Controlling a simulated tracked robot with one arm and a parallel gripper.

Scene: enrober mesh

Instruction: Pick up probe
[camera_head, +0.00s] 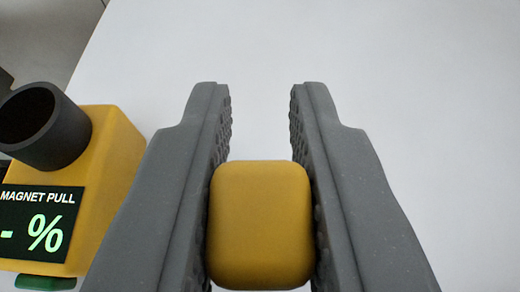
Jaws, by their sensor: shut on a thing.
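My gripper (260,100) reaches up the middle of the head camera view with its two grey, ridged fingers. It is shut on a yellow block with rounded edges (261,228), which looks like the probe. Both fingers touch its sides. Only its near face shows; the rest of it is hidden behind that face.
A yellow meter (115,160) stands at the left, close to the left finger. It has a dark round tube (62,148) on top and a black display (38,222) reading "MAGNET PULL - %". The white surface (430,110) ahead and to the right is clear.

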